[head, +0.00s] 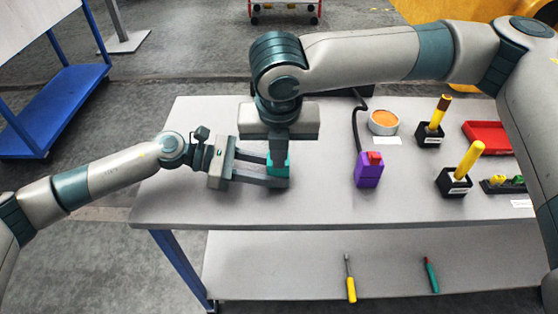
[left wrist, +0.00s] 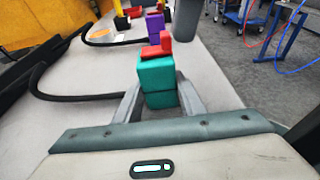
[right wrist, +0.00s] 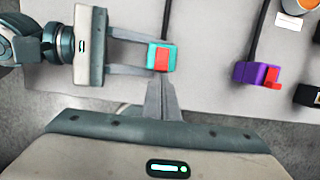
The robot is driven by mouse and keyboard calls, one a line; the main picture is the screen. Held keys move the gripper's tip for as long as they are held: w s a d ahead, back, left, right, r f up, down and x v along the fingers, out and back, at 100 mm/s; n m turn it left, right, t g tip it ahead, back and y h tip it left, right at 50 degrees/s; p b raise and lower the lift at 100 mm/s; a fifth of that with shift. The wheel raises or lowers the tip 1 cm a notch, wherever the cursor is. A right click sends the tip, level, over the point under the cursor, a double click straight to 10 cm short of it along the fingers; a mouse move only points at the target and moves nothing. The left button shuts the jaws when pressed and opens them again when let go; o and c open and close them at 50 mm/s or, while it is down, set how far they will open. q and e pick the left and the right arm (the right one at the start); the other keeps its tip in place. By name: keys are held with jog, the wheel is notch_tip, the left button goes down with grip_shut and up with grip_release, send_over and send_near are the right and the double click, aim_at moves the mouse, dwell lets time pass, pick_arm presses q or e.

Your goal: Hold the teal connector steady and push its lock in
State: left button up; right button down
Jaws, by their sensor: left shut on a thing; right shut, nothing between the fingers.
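The teal connector (left wrist: 157,82) stands upright on the table, with its red lock (left wrist: 157,50) on top. It also shows in the head view (head: 270,170) and from above in the right wrist view (right wrist: 151,57), with the red lock (right wrist: 162,58). My left gripper (head: 277,172) is shut on the teal connector from the left side, one finger on each side. My right gripper (right wrist: 162,84) is shut and empty, pointing down, its tips at the near side of the lock. I cannot tell whether they touch it. In the head view my right gripper hides the lock.
A purple connector (head: 368,174) with a red lock stands to the right, its black cable running back. Further right are an orange-topped tin (head: 383,122), yellow-handled tools in black holders (head: 453,183) and a red tray (head: 488,137). The front table area is clear.

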pick_arm(q)
jog(key=shift+o, duration=0.4)
jog(key=shift+s, duration=0.15)
pick_arm(e)
jog(key=shift+w, duration=0.65)
pick_arm(q)
jog(key=shift+d, duration=0.1)
jog(key=shift+o, duration=0.2)
pick_arm(e)
jog(key=shift+s, duration=0.1)
pick_arm(q)
jog(key=shift+c, duration=0.6)
pick_arm(e)
jog(key=s+r, duration=0.6)
jog(key=r, duration=0.3)
jog(key=shift+s+r, duration=0.2)
jog(key=shift+r, duration=0.15)
pick_arm(q)
jog(key=o, duration=0.9)
